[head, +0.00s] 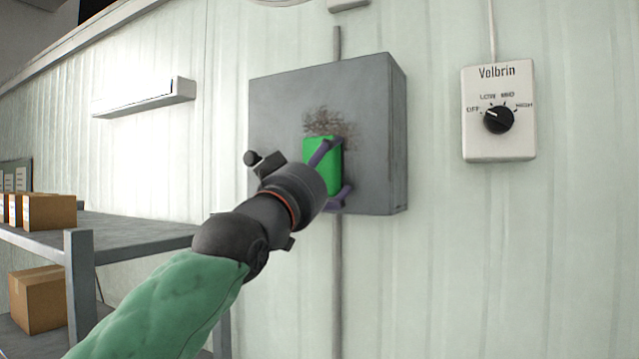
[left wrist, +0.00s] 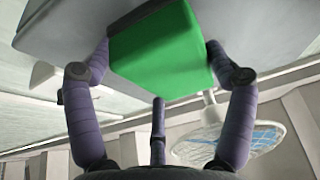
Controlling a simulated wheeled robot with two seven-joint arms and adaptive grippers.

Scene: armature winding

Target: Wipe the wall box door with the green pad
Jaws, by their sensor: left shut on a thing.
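The green pad (head: 318,168) is in my left gripper (head: 330,172), whose purple fingers are shut on it. In the left wrist view the pad (left wrist: 162,52) sits between the fingers of the gripper (left wrist: 158,70). The grey wall box (head: 285,105) hangs on the wall, and its door faces me. The pad is at the front of the door, right of its middle; I cannot tell whether it touches. A brown scribbled smudge (head: 328,122) shows on the door just above the pad, and the pad may hide part of it. My right gripper is not in view.
A white dial box marked Volbrin (head: 499,145) is on the wall to the right. A long white fixture (head: 145,98) is on the wall at left. A grey shelf (head: 115,236) with cardboard boxes (head: 48,212) stands at lower left. Conduit (head: 337,270) runs below the wall box.

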